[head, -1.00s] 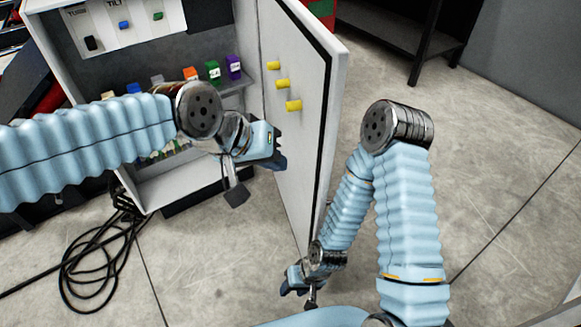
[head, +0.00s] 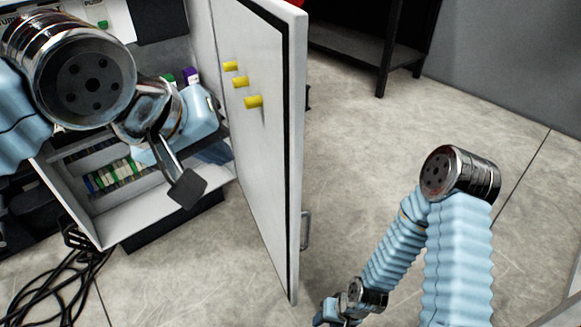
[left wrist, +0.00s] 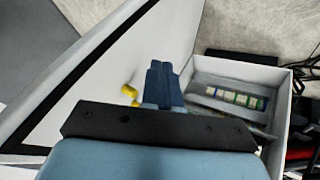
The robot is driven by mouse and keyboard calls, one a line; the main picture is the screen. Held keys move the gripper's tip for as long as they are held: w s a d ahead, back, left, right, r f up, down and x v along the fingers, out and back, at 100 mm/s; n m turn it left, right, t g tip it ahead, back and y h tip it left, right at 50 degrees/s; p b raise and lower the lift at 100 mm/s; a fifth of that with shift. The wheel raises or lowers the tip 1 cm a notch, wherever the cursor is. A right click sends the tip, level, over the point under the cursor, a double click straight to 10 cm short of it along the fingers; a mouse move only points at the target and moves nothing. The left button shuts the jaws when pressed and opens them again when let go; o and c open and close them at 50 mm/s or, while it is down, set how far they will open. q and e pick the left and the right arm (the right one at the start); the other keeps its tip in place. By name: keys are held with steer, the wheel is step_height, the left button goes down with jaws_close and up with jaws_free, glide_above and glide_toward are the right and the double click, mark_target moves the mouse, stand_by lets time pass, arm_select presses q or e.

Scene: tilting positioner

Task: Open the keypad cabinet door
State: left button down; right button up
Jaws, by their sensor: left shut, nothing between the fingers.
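The white cabinet door (head: 262,165) stands wide open in the head view. Its inner face shows a black seal and yellow pegs (head: 253,102); a metal handle (head: 306,230) shows past its free edge. The door also fills the upper left of the left wrist view (left wrist: 120,60). The open cabinet (head: 75,200) is left of the door. My left gripper (head: 215,152) is between cabinet and door, on the door's inner side; its fingers are together and empty in the left wrist view (left wrist: 160,75). My right gripper (head: 328,318) is low, right of the door, partly cut off. No keypad shows.
Small coloured items (head: 115,172) lie in the cabinet's lower compartment. Black cables (head: 50,285) are coiled on the floor at the lower left. A dark shelf unit (head: 370,45) stands behind the door. The floor to the right is clear.

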arm_select(q)
steer(key=shift+w+d+f+b, duration=0.2)
steer(key=shift+w+d+f, duration=0.85)
steer(key=shift+d+f, duration=0.2)
steer(key=shift+w+d+f+b, duration=0.15)
steer(key=shift+w+d+f, duration=0.9)
steer(key=shift+f, duration=0.25)
steer(key=shift+w+d+f+b, duration=0.2)
steer(key=shift+w+d+f, duration=0.8)
steer(key=shift+d+f, duration=0.3)
steer(key=w+d+n+y+p, duration=0.1)
steer(key=w+d+n+p, duration=0.1)
steer(key=d, duration=0.8)
steer(key=w+d+n+t+y+p, duration=0.1)
steer(key=w+d+n+p, duration=0.1)
steer(key=w+d, duration=0.5)
steer(key=d+p, duration=0.1)
steer(key=d, duration=0.1)
steer(key=shift+w+d+y+p, duration=0.25)
steer(key=shift+d+y+p, duration=0.05)
steer(key=shift+d+p, duration=0.1)
steer(key=shift+a, duration=0.1)
